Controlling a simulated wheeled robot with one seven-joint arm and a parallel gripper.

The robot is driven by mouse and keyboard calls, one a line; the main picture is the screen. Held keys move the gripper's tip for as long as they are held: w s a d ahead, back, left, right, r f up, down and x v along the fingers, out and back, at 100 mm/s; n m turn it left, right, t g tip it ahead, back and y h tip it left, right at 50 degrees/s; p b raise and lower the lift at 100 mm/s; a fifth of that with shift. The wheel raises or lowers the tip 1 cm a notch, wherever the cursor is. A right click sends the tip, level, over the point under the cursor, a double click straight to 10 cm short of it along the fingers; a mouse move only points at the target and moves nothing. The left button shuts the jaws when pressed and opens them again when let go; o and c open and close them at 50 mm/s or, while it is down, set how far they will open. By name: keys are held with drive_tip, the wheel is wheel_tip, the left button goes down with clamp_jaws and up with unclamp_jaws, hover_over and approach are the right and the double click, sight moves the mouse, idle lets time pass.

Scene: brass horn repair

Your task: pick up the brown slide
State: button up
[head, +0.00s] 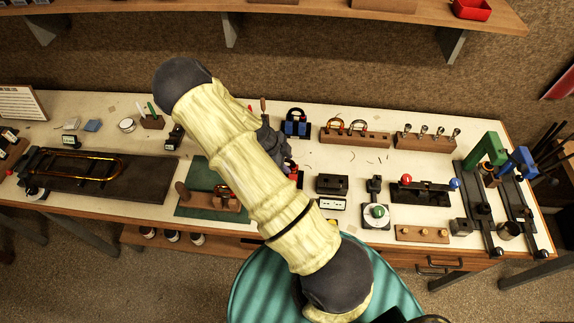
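Two small U-shaped tubes stand upright in a wooden rack (354,138) at the back middle of the bench. The left one is orange-brown and looks like the brown slide (336,122); the right one (358,123) looks paler. A long U-shaped orange-brown tube (117,168) lies on a black board at the left. My gripper (277,150) is a dark shape over the middle of the bench, left of the rack and apart from it. My pale yellow arm hides part of it, and its fingers cannot be made out.
A blue-and-black holder (296,122) stands between my gripper and the rack. A wooden block with several upright pieces (424,142) stands right of the rack. Black boxes (332,184) sit in front. Green and blue clamps (487,150) rise at the far right. A shelf (300,14) overhangs the back.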

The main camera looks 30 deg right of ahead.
drive_tip(key=shift+c, duration=0.3)
clamp_jaws()
drive_tip(key=shift+r, duration=0.15)
drive_tip(key=shift+w+r, duration=0.1)
drive_tip(key=shift+r, duration=0.15)
wheel_tip(320, 180, up, 9)
drive_tip(key=b, duration=0.3)
drive_tip(key=shift+r, duration=0.15)
wheel_tip(320, 180, up, 8)
drive_tip(key=p, duration=0.6)
drive_tip(key=shift+f+p, duration=0.2)
drive_tip(key=shift+p, duration=0.15)
idle(0.7)
